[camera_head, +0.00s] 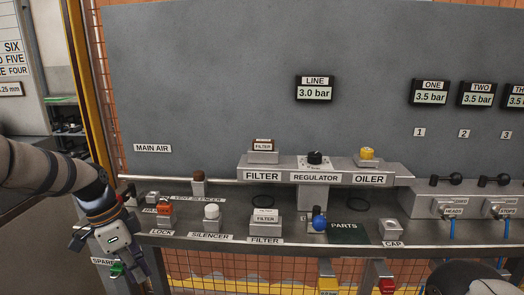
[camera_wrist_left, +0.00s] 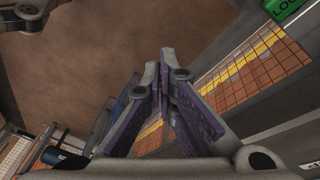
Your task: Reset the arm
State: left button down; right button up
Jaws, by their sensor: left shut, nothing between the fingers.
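My left arm comes in from the left in the head view and bends down at the bench's left end. My left gripper (camera_head: 133,268) hangs in front of the bench edge, low at the left, pointing down. In the left wrist view its purple-padded fingers (camera_wrist_left: 165,75) are together with nothing between them. Brown floor lies beyond the fingertips. My right gripper does not show clearly; only a dark rounded part with a white piece is at the lower right of the head view.
A grey bench (camera_head: 340,236) holds a white silencer (camera_head: 212,211), a red lock (camera_head: 165,208), filter blocks (camera_head: 264,222), a dark green parts mat (camera_head: 347,233) and a cap (camera_head: 391,229). A regulator (camera_head: 315,160) sits on the raised shelf. A grey panel stands behind. Orange mesh is below.

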pick_arm(q)
jog(key=s+d+f+n+g+y+p, duration=0.1)
jog(key=s+d+f+n, duration=0.25)
jog(key=s+f, duration=0.75)
jog(key=s+d+f+n+p, duration=0.1)
jog(key=s+d+f+n, duration=0.25)
jog(key=s+f, duration=0.75)
jog(key=s+a+r+n+y, duration=0.1)
jog(key=s+r+n, duration=0.2)
jog(key=s, duration=0.9)
jog(key=s+a+r+n+g+y, duration=0.1)
jog(key=s+r+n, duration=0.1)
jog(key=s, duration=1.1)
jog(key=shift+a+r+n+p, duration=0.3)
jog(key=shift+a+r+n, duration=0.1)
jog(key=shift+r, duration=0.3)
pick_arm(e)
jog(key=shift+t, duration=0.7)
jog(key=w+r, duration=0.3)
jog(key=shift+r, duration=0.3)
pick_arm(q)
jog(key=shift+w, duration=0.1)
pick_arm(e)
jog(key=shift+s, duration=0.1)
